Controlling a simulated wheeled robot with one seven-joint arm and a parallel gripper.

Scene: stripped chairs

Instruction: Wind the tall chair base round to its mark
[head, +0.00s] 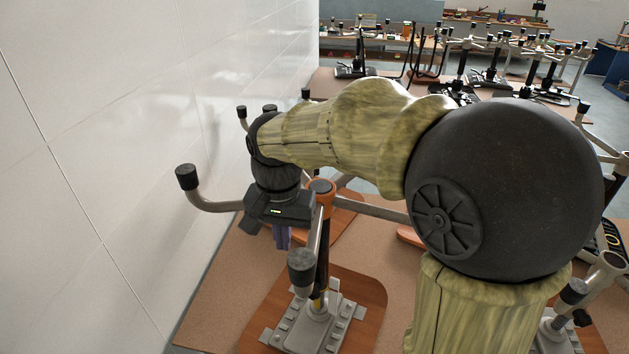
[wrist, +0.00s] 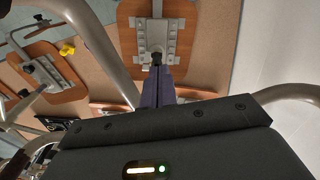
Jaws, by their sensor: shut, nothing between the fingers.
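The tall chair base (head: 320,187) stands upside down on a column above a wooden seat (head: 364,290), with an orange collar at its hub. Its grey legs fan out with black end caps; one leg (head: 215,206) reaches left towards the wall and another (head: 318,238) points to the front. My gripper (head: 283,240) points down beside the hub, between these two legs, its purple fingers shut and empty. In the wrist view the fingers (wrist: 158,92) are together, with a leg tube (wrist: 97,48) to their left. Contact with a leg cannot be told. I cannot make out the mark.
A white wall (head: 120,150) runs close along the left. The brown board (head: 225,290) under the seat bears other stripped chairs, with more legs at the right (head: 600,270). Benches with more chair bases (head: 490,75) stand behind. A yellow piece (wrist: 67,49) lies near another seat.

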